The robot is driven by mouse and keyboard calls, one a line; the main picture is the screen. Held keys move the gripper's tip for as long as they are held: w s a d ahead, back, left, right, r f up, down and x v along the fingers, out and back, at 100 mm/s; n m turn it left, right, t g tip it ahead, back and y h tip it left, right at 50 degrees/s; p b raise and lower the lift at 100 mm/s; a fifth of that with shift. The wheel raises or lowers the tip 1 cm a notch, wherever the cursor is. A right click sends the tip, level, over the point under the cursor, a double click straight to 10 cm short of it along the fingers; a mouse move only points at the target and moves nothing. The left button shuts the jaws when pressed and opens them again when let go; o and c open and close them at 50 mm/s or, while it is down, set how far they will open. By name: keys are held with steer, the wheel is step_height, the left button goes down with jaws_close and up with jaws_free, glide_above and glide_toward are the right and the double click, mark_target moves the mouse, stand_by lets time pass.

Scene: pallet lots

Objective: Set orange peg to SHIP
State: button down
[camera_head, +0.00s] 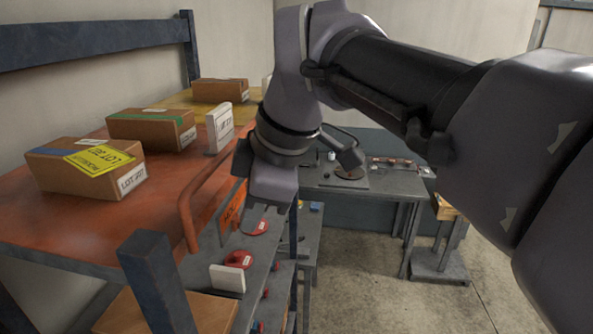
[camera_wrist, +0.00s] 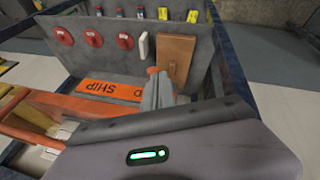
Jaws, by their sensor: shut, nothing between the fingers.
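An orange plate (camera_wrist: 110,90) with upside-down black lettering, SHIP readable, lies on the grey panel in the wrist view; part of its lettering is hidden. In the head view an orange plate (camera_head: 231,212) shows beside the shelf edge. My gripper (camera_wrist: 157,82) is shut and empty, its fingers just right of the plate in the wrist view. A small orange-red piece (camera_wrist: 153,70) shows at the fingertips; I cannot tell whether it is the orange peg or whether the fingers touch it. In the head view my gripper (camera_head: 258,216) points down past the shelf edge.
An orange shelf (camera_head: 75,225) with a curved orange rail (camera_head: 187,215) bears cartons, including one with a yellow label (camera_head: 75,170). Red discs (camera_wrist: 93,37), a white card (camera_wrist: 144,45) and a brown board (camera_wrist: 176,55) stand close by. A grey bench (camera_head: 385,183) stands behind.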

steer(key=w+d+p, duration=0.1)
steer(key=w+p, duration=0.4)
steer(key=w, duration=0.4)
steer(key=shift+w+p, duration=0.3)
steer(key=shift+p, duration=0.1)
steer(key=shift+f, duration=0.15)
